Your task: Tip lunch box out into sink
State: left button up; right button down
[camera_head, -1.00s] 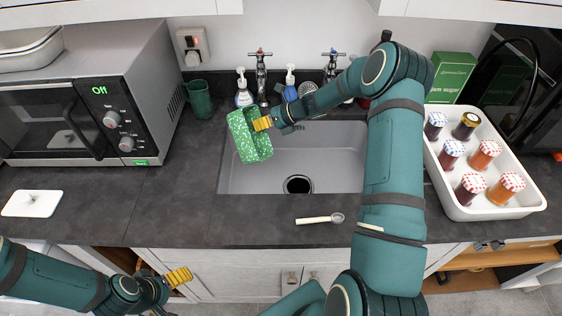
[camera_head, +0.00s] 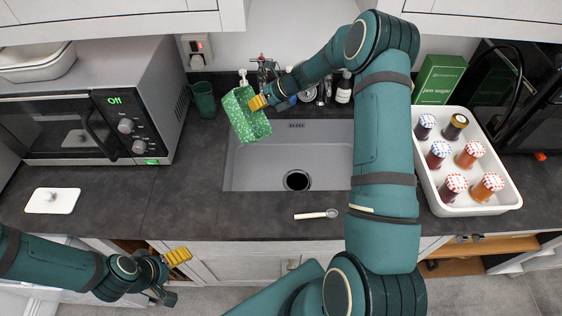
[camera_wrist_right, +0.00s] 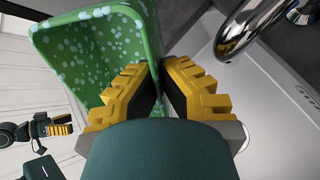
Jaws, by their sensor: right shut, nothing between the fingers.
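The lunch box (camera_head: 250,127) is green with white dots. It is held up, tilted, over the back left part of the grey sink (camera_head: 320,150). My right gripper (camera_head: 257,102) is at its right rim. In the right wrist view, the lunch box (camera_wrist_right: 95,50) shows its open inside beside the yellow fingers of the right gripper (camera_wrist_right: 158,80). No contents show inside. My left gripper (camera_head: 172,276) is low at the front left, apart from everything, with its fingers spread and empty.
Taps (camera_head: 262,72) and soap bottles stand behind the sink. A green mug (camera_head: 203,100) and a microwave (camera_head: 130,105) are to the left. A white lid (camera_head: 52,201) and a spoon (camera_head: 317,214) lie on the counter. A white tray of jars (camera_head: 480,205) is at the right.

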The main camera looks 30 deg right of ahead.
jog(key=shift+w+a+r, duration=0.1)
jog(key=shift+w+r, duration=0.05)
jog(key=shift+r, duration=0.6)
jog(key=shift+a+r, duration=0.1)
jog(key=shift+a, duration=0.05)
jog(key=shift+w+a+f+g+h, duration=0.25)
jog(key=shift+w+f+g+h, duration=0.15)
jog(key=shift+f+g+h, duration=0.15)
jog(key=w+a+f+g+h+b, duration=0.1)
jog(key=w+a+f+g+h, duration=0.4)
jog(key=f, duration=0.4)
jog(key=shift+w+a+f+b, duration=0.25)
jog(key=shift+f+b, duration=0.1)
jog(key=shift+r+g, duration=0.1)
jog(key=shift+g, duration=0.15)
